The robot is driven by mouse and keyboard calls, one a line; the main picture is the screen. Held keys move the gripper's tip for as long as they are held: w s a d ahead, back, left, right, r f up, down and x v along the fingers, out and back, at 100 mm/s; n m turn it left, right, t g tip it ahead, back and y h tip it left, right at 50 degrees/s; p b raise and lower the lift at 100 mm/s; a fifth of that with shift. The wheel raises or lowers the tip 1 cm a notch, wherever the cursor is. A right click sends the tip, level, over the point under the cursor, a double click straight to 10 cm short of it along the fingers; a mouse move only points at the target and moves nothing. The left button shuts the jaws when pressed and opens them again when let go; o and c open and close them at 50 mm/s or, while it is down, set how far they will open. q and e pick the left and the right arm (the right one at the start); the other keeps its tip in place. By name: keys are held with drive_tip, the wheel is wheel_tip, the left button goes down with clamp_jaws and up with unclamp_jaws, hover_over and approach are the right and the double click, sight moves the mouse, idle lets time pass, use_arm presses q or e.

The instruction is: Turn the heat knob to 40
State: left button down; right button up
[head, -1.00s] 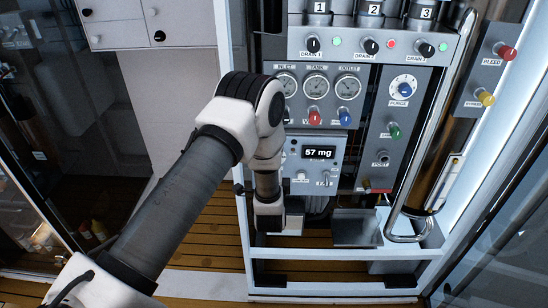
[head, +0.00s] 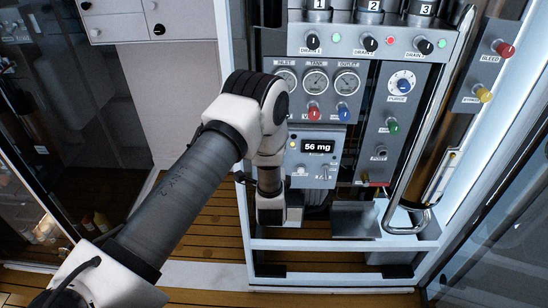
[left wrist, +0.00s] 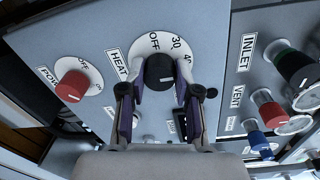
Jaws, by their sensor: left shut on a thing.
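The black heat knob (left wrist: 160,72) is in the left wrist view, on a white dial (left wrist: 150,38) marked OFF, 30 and 40, next to a HEAT label (left wrist: 117,64). My left gripper (left wrist: 159,82) has a purple-lined finger on each side of the knob and is shut on it. A pale mark shows on the knob face, but I cannot tell exactly which setting it points to. In the head view, my left arm (head: 185,180) covers the knob and the fingers. My right gripper is in neither view.
A red power knob (left wrist: 72,86) is left of the heat knob. Red (left wrist: 269,108) and blue (left wrist: 260,142) valve knobs are close on the right.

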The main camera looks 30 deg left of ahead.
use_arm(q)
drive_tip(key=c, duration=0.8)
unclamp_jaws()
drive_tip(key=shift+d, duration=0.1)
drive_tip(key=v, duration=1.2)
